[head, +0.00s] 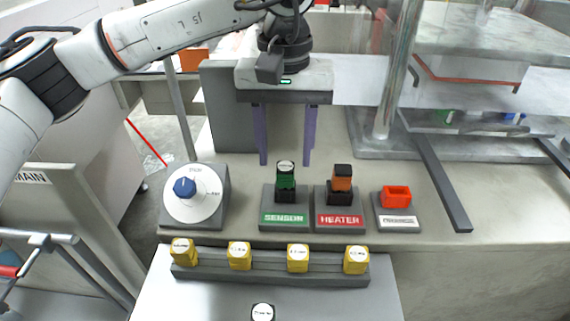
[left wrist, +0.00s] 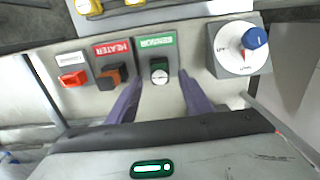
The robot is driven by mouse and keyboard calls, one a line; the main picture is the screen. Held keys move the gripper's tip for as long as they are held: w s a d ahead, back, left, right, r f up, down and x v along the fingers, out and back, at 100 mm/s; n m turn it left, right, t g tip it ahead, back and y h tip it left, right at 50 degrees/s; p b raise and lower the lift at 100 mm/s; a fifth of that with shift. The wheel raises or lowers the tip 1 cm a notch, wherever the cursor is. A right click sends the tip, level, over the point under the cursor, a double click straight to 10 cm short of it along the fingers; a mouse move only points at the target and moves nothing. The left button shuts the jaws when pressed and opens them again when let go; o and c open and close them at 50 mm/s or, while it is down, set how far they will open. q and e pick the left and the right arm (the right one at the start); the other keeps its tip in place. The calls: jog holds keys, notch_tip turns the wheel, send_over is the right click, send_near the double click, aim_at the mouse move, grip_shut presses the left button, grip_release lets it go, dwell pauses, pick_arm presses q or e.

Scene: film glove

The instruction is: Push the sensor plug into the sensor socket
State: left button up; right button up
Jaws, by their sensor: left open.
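The sensor plug (head: 286,174) is green with a round white label on top. It stands upright in or on the black sensor socket (head: 286,195), behind the green SENSOR sign (head: 284,219); how deep it sits I cannot tell. My left gripper (head: 285,164) is open, its two purple fingers pointing down and apart, above and behind the plug in the head view. In the left wrist view the plug (left wrist: 159,75) shows between and beyond the fingertips (left wrist: 158,78), with no visible contact. My right gripper is not in view.
Right of the sensor stands the HEATER socket (head: 340,197) with an orange-and-black plug (head: 342,177), then a red open block (head: 396,196) on a grey base. A blue-knobbed dial (head: 185,187) stands left. Several yellow blocks (head: 239,256) line a front rail. A metal post (head: 395,90) rises at right.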

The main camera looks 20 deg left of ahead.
aim_at(285, 167)
pick_arm(q)
notch_tip(285, 167, up, 6)
dwell(0.6)
